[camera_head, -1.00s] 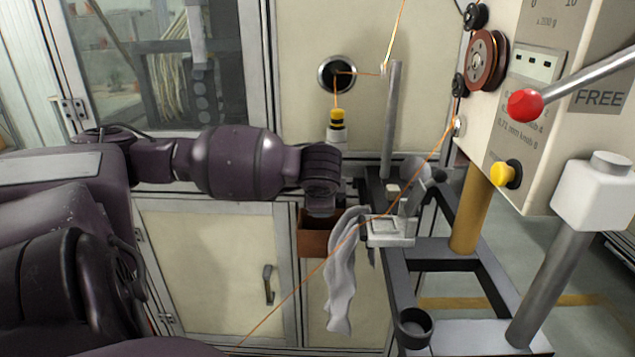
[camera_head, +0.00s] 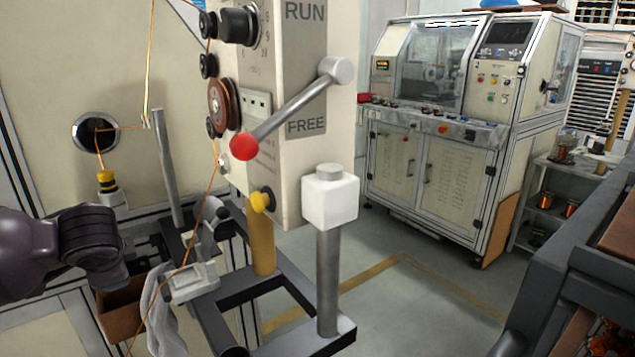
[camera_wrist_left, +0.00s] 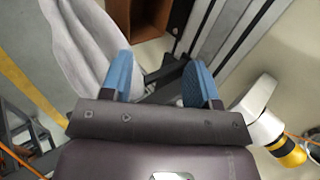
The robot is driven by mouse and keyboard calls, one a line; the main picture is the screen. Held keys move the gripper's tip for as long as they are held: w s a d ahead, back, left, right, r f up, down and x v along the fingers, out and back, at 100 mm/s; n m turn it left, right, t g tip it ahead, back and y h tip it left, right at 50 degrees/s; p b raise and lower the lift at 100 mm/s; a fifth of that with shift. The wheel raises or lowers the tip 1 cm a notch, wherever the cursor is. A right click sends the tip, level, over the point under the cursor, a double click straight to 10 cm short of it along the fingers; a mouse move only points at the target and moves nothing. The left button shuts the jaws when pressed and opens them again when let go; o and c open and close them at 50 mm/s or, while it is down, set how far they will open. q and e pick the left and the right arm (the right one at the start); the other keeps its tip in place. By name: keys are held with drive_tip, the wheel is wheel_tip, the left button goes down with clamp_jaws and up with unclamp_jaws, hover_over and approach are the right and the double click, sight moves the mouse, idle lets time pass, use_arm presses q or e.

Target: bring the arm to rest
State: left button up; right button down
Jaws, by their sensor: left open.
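My left arm (camera_head: 40,250) comes in from the left edge in the head view, its wrist beside the winding stand. The fingers of my left gripper are not clear in that view. In the left wrist view my left gripper (camera_wrist_left: 161,82) shows two blue finger pads, apart, with nothing seen between them. A white cloth (camera_wrist_left: 85,45) hangs close to the left finger, and it also shows in the head view (camera_head: 163,315). My right gripper is not in view.
Copper wire (camera_head: 200,215) runs down past the clamp (camera_head: 190,282). A brown bin (camera_head: 120,312) sits below the wrist. A machine cabinet (camera_head: 435,170) stands beyond open floor.

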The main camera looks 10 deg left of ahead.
use_arm(q)
drive_tip(key=s+d+f+n+t+h+p, duration=0.1)
drive_tip(key=s+d+f+h, duration=0.15)
drive_tip(key=f, duration=0.45)
drive_tip(key=s+d+f+h, duration=0.2)
drive_tip(key=d+f, duration=0.2)
drive_tip(key=f, duration=0.2)
drive_tip(key=s+d+f+n+t+h+p, duration=0.1)
drive_tip(key=s+d+f+h, duration=0.15)
drive_tip(key=f, duration=0.45)
drive_tip(key=s+d+f+n+t, duration=0.2)
drive_tip(key=s+d+f, duration=0.2)
drive_tip(key=s+d, duration=0.1)
drive_tip(key=s+d+f+n+t+p, duration=0.1)
drive_tip(key=s+d+f+n, duration=0.1)
drive_tip(key=s+d+f, duration=0.2)
drive_tip(key=s+d, duration=0.2)
drive_tip(key=s, duration=0.2)
drive_tip(key=shift+d+f+n+t+y, duration=0.25)
drive_tip(key=shift+f+n+t+y, duration=0.05)
drive_tip(key=shift+n+t+y, duration=0.1)
